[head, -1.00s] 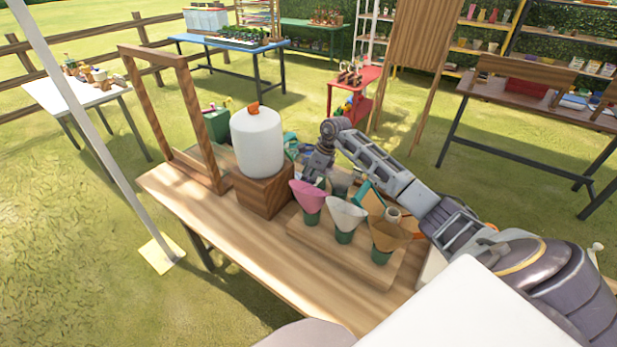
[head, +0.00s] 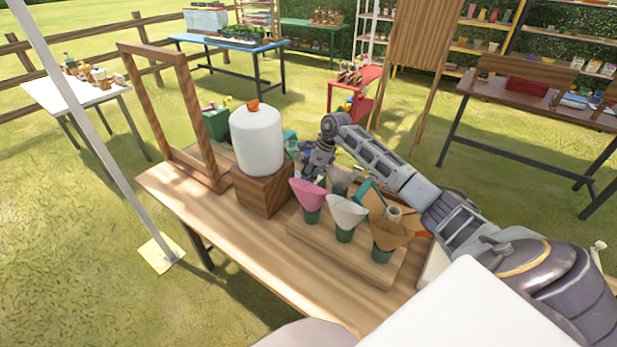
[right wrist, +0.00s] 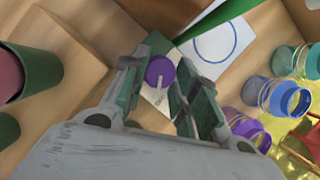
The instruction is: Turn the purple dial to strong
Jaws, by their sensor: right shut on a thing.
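The purple dial (right wrist: 160,72) is a small round knob with a pale pointer line, seen from above in the right wrist view. The pointer runs toward the bottom of that picture. My right gripper (right wrist: 157,78) has its two fingers on either side of the dial and is shut on it. In the head view the right gripper (head: 316,168) is behind the paper cones, and the dial is hidden there. Any "strong" marking cannot be read. My left gripper is not in view.
A white tank (head: 257,142) on a wooden block (head: 264,190) stands left of the gripper. Pink (head: 307,192), white (head: 346,213) and brown paper cones (head: 390,233) stand in front. Several jars, one blue (right wrist: 290,98), are close by. The table's front left is clear.

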